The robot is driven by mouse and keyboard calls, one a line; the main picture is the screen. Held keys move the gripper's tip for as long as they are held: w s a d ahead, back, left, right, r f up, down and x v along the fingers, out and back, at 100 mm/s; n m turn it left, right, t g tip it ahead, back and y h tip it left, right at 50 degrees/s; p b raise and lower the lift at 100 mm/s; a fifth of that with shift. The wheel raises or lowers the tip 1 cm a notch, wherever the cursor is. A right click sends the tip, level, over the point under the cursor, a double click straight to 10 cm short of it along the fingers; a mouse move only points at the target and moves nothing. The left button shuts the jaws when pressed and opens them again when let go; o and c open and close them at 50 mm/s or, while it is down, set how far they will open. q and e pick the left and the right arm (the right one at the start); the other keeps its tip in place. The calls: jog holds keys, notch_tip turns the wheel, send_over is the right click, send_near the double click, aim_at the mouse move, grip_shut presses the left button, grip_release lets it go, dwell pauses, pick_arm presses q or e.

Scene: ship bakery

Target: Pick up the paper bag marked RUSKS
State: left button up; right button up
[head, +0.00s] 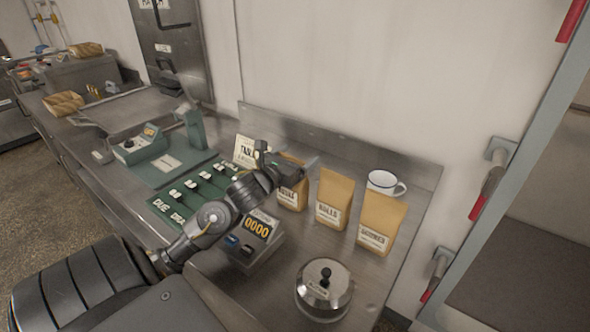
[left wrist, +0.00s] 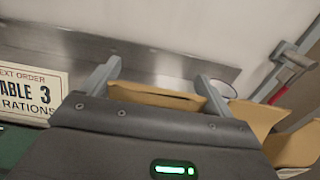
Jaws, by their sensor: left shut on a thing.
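A row of brown paper bags stands on the steel counter. The leftmost bag (head: 293,196) has a pale label, partly readable and seeming to say RUSKS. My left gripper (head: 288,172) reaches over from the left and is shut on the upper part of this bag. In the left wrist view the two fingers (left wrist: 158,88) stand on either side of the bag's folded top (left wrist: 157,96). I cannot tell whether the bag is clear of the counter. The middle bag (head: 334,200) reads ROLLS. The rightmost bag (head: 379,224) has a label I cannot read surely. My right gripper is out of view.
A white mug (head: 384,184) stands behind the rightmost bag. A lidded metal pot (head: 324,291) is at the front. A counter device showing 0000 (head: 257,229) sits below my left forearm. A TABLE 3 card (left wrist: 34,92) stands left of the held bag.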

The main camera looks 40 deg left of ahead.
pick_arm(q)
jog(key=shift+r, duration=0.6)
jog(key=s+d+r+p, duration=0.7)
jog(key=s+r+p, duration=0.4)
jog(key=p, duration=0.5)
jog(key=shift+s+d+r, duration=0.2)
jog(key=shift+s+r, duration=0.2)
jog(key=shift+s, duration=0.05)
